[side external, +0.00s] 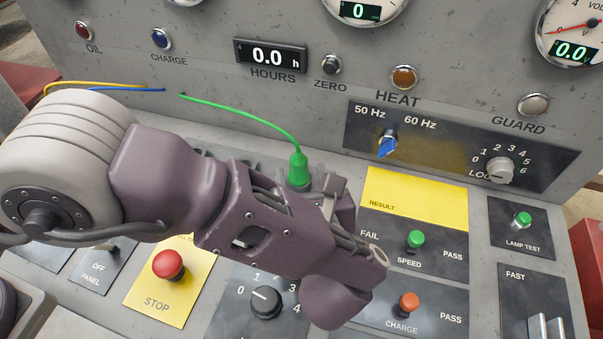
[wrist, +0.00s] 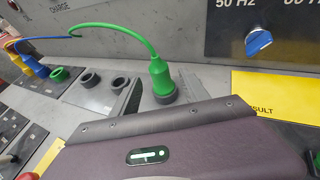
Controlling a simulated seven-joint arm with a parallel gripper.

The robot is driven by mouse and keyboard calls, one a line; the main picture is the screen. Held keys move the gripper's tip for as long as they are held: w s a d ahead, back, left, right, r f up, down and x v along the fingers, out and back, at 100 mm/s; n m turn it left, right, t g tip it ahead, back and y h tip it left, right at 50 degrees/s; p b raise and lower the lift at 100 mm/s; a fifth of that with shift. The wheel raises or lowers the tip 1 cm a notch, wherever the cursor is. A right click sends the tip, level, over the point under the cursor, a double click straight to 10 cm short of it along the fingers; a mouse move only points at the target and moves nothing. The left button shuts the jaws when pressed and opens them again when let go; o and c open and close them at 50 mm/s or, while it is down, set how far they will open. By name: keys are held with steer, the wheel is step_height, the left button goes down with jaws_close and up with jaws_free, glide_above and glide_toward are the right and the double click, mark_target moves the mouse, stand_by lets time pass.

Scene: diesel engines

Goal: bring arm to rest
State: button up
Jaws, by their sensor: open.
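My gripper (side external: 338,192) is above the sloping control panel, near the middle of the side external view. Its jaws are open, and I see nothing held in them; the purple-grey housing partly hides the fingertips. A green plug (side external: 299,168) with a green cable stands upright just behind the gripper in that view. In the wrist view the green plug (wrist: 161,78) sits on a dark base, apart from the gripper housing. I cannot tell exactly how far the fingers are from it.
Dark empty sockets (wrist: 88,80) lie left of the green plug. A red STOP button (side external: 168,264), a rotary knob (side external: 265,302), a green SPEED switch (side external: 415,239) and an orange CHARGE switch (side external: 408,302) stick up around my arm. The upright gauge panel (side external: 220,90) rises behind.

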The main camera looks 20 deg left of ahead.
steer(key=r+n, duration=0.1)
steer(key=a+r+n+g, duration=0.1)
steer(key=r+n+g, duration=0.1)
steer(key=shift+s+a+r+n, duration=0.15)
steer(key=shift+s+r+n, duration=0.05)
steer(key=shift+s+n, duration=0.1)
steer(key=s+a+r+n+g, duration=0.25)
steer(key=a+r+n, duration=0.3)
steer(key=a, duration=0.45)
steer(key=s+a+r+n+g, duration=0.1)
steer(key=a+r+n+g, duration=0.2)
steer(key=a+r+n, duration=0.5)
steer(key=s+a+n+h, duration=0.3)
steer(key=s+a+n, duration=0.2)
steer(key=s+n, duration=0.2)
steer(key=s+a+r+n+h, duration=0.1)
steer(key=s+a+n, duration=0.4)
steer(key=s, duration=0.6)
steer(key=shift+a+n+t+h, duration=0.35)
steer(key=shift+n+h, duration=0.55)
steer(key=shift+n, duration=0.05)
